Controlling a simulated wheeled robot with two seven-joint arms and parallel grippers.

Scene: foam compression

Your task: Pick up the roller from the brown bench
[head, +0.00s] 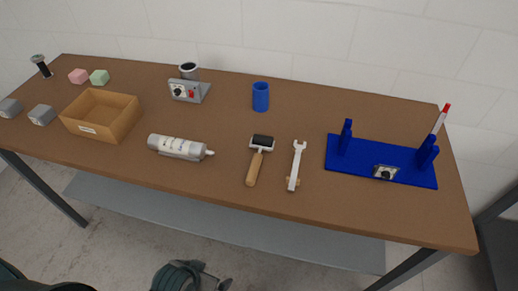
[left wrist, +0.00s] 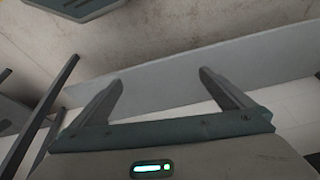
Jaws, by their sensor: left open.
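The roller (head: 254,168) lies on the brown bench (head: 226,125) near its front middle. It has a black roller head pointing to the back and a wooden handle pointing to the front edge. My left gripper (head: 218,281) is low at the bottom of the head view, in front of the bench and well apart from the roller. In the left wrist view its two fingers (left wrist: 160,79) are spread with nothing between them. The roller does not show in that view. My right gripper is not in view.
A white wrench (head: 296,166) lies just right of the roller, and a grey tube (head: 178,148) to its left. A blue cup (head: 261,97) stands behind. A blue stand (head: 350,165) is at right, an open box (head: 101,114) at left. A grey shelf (head: 220,225) runs below the bench.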

